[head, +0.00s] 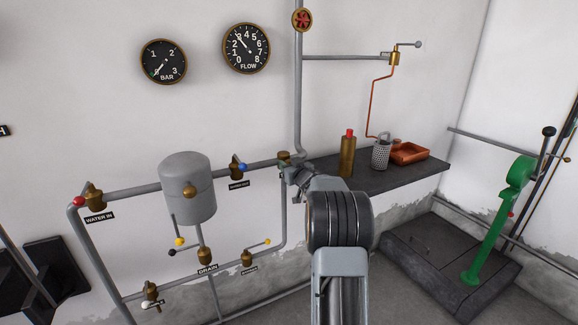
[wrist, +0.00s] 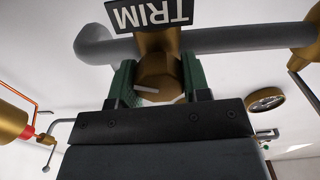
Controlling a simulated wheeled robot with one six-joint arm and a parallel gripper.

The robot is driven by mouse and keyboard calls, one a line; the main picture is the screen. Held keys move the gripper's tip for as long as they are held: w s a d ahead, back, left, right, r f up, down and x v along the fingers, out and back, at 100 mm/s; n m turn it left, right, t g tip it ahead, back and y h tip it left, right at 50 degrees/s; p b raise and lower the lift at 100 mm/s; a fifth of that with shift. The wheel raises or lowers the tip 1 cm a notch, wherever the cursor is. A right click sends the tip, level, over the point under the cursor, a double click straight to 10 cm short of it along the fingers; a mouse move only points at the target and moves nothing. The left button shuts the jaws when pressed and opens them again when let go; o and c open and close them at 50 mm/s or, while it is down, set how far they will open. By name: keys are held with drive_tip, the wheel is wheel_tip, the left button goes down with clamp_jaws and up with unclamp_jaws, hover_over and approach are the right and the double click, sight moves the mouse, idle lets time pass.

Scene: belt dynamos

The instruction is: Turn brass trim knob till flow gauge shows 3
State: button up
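The brass trim knob (wrist: 158,75) is in the wrist view, below the black TRIM label (wrist: 150,12), which appears upside down. My gripper (wrist: 157,84) has a green finger on each side of the knob, and both appear to touch it. In the head view my gripper (head: 294,176) is at the pipe's right end, and my wrist hides most of the knob there. The flow gauge (head: 247,48) is a round black dial on the wall. Its needle points up and left, at about the 3.
The bar gauge (head: 163,62) hangs left of the flow gauge. A grey tank (head: 188,188) and pipes with several valves are left of my arm. A dark shelf (head: 390,178) at right holds a brass bottle (head: 347,156), a perforated cup (head: 381,152) and a tray (head: 409,153).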

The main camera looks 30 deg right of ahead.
drive_tip(key=c, duration=0.4)
drive_tip(key=shift+r+m+p, duration=0.25)
drive_tip(key=shift+m+p, duration=0.15)
drive_tip(key=shift+p, duration=0.7)
drive_tip(key=shift+m+p, duration=0.3)
drive_tip(key=shift+p, duration=0.1)
drive_tip(key=shift+f, duration=0.2)
drive_tip(key=o, duration=0.9)
drive_tip(key=shift+o, duration=0.2)
drive_tip(key=s+a, duration=0.2)
drive_tip(key=s, duration=1.1)
drive_tip(key=shift+s, duration=0.35)
